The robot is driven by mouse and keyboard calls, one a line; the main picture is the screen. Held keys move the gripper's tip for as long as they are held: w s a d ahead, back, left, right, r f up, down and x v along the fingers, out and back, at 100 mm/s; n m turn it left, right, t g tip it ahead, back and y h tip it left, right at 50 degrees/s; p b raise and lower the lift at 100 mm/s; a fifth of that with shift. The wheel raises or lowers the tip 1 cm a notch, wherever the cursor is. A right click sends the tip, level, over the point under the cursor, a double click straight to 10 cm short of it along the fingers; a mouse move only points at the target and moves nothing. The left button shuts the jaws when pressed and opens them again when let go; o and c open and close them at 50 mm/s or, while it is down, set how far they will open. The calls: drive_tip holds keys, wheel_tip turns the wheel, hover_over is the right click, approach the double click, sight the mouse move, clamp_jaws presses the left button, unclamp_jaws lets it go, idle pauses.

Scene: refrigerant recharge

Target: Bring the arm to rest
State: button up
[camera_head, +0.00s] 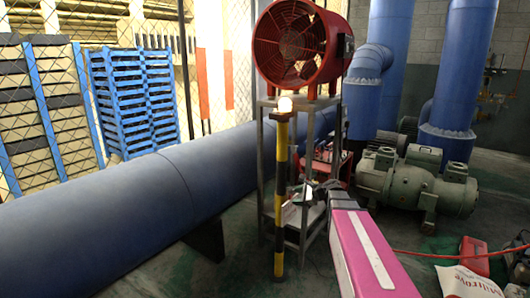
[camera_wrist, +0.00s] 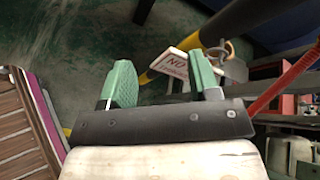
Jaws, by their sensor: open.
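My gripper (camera_wrist: 160,75) shows in the wrist view, with two green fingers set apart on a dark bar. Nothing is clearly held between them. In the head view my pink arm (camera_head: 368,255) rises from the bottom toward the metal stand. My gripper's end is small and dark there, close to the stand and the striped post, and its fingers are hard to make out.
A yellow and black post (camera_head: 281,215) with a lit lamp stands before a metal stand (camera_head: 265,170) carrying a red fan (camera_head: 292,45). A thick blue pipe (camera_head: 110,215) crosses the left. A green pump (camera_head: 415,185) and a white sack (camera_head: 465,283) are on the right.

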drive_tip(key=s+f+n+g+h, duration=0.2)
drive_tip(key=s+f+n+h, duration=0.1)
drive_tip(key=s+f+n, duration=0.2)
drive_tip(key=s+d+f+n+g+h, duration=0.1)
drive_tip(key=s+f+n+h, duration=0.3)
drive_tip(key=s, duration=0.6)
drive_tip(key=s+d+f+n+g+h, duration=0.1)
drive_tip(key=s+f+n+g+h, duration=0.2)
drive_tip(key=s+n, duration=0.5)
wheel_tip(320, 180, down, 3)
drive_tip(key=shift+d+r+n+g, duration=0.2)
drive_tip(key=shift+d+n+g, duration=0.1)
drive_tip(key=shift+g, duration=0.3)
